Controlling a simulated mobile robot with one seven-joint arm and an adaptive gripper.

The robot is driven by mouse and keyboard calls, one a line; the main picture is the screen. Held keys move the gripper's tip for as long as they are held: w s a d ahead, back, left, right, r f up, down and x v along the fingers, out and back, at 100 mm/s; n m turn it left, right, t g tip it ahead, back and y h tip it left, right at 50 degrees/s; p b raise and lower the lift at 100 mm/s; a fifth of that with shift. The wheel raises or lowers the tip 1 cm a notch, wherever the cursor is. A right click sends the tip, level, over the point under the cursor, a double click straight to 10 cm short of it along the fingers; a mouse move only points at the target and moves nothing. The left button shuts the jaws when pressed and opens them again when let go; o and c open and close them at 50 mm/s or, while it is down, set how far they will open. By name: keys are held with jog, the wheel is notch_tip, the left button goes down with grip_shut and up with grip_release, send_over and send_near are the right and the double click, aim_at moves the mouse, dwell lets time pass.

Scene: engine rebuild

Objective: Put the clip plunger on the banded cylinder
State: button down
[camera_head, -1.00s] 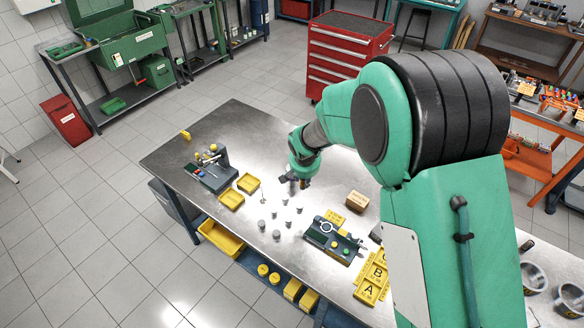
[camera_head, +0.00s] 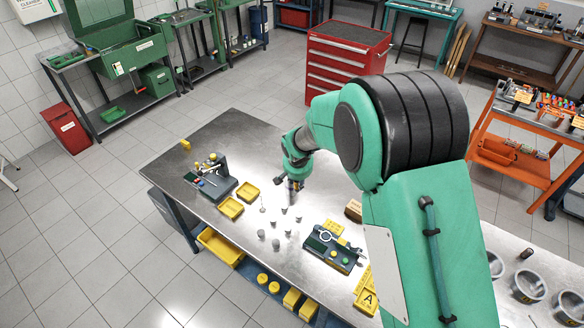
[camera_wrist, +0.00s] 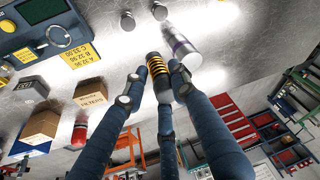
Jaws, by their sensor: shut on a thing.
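My gripper (camera_wrist: 150,78) is shut on a yellow-and-black ribbed piece, which I take to be the clip plunger (camera_wrist: 157,66). The fingers stand around it and hide its lower part. A pale metal cylinder with a purple band (camera_wrist: 182,46) is just beyond the plunger, to its right in the wrist view. I take it to be the banded cylinder; whether the two touch I cannot tell. In the head view my gripper (camera_head: 293,186) points down over the metal table, above several small grey cylinders (camera_head: 275,244). The banded one cannot be picked out there.
On the metal table (camera_head: 235,130), a dark fixture with a ring (camera_head: 333,246) lies right of the small cylinders. Yellow trays (camera_head: 231,207) and a dark stand (camera_head: 210,182) are to the left. A cardboard box (camera_head: 353,209) is partly behind my arm.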

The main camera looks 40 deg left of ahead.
jog(key=w+a+f+p, duration=0.1)
jog(key=w+a+p, duration=0.1)
jog(key=w+a, duration=0.6)
jog(key=shift+w+a, duration=0.15)
jog(key=shift+a, duration=0.15)
jog(key=shift+f, duration=0.15)
jog(key=shift+f+p, duration=0.6)
jog(key=shift+f, duration=1.05)
jog(key=shift+f, duration=0.2)
jog(key=c, duration=1.4)
grip_release()
jog(key=shift+r, duration=0.25)
jog(key=shift+r, duration=0.15)
jog(key=b+v, duration=0.1)
jog(key=v, duration=1)
jog(key=shift+s+r+b, duration=0.2)
jog(key=shift+r+b, duration=0.05)
jog(key=shift+b, duration=0.15)
